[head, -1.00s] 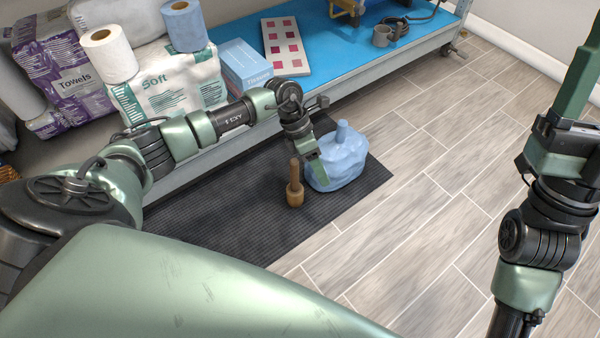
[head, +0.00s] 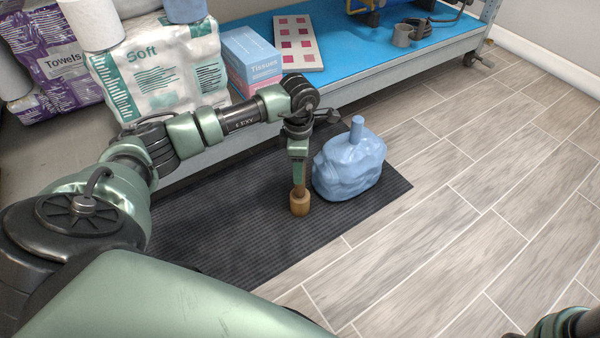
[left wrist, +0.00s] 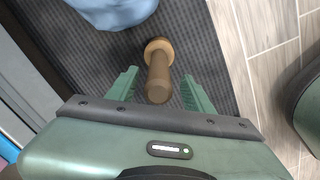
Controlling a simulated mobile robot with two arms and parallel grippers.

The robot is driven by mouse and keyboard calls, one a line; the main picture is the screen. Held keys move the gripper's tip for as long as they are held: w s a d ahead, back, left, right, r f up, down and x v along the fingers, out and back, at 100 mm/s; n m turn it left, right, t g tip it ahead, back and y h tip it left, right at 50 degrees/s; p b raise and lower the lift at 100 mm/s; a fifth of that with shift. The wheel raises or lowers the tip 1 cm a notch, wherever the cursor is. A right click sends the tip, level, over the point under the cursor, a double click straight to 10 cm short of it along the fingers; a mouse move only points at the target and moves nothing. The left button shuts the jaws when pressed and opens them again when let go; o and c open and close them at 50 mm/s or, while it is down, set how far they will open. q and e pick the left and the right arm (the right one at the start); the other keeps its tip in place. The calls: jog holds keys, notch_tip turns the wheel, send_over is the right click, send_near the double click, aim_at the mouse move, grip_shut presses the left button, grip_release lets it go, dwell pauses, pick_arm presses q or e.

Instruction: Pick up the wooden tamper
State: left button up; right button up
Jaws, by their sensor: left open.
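The wooden tamper (head: 300,202) stands on the dark mat, its wide end down and its handle up. In the head view my left gripper (head: 299,176) is right over it and hides most of the handle. In the left wrist view the tamper (left wrist: 158,72) shows between the two fingers of my left gripper (left wrist: 158,88). The fingers are apart, one on each side of the handle, with a gap to it on both sides. Of my right arm only a small part shows at the lower right edge of the head view; its gripper is out of the picture.
Behind is a low shelf with a blue top (head: 365,50), holding a tissue box (head: 250,62) and towel packs. Tiled floor (head: 450,230) on the right is clear.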

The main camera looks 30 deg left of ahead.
aim_at(300, 186)
pick_arm(q)
jog(key=f+b, duration=0.4)
jog(key=shift+w+f, duration=0.2)
jog(key=shift+f, duration=0.2)
jog(key=shift+r, duration=0.1)
grip_shut()
dwell(0.9)
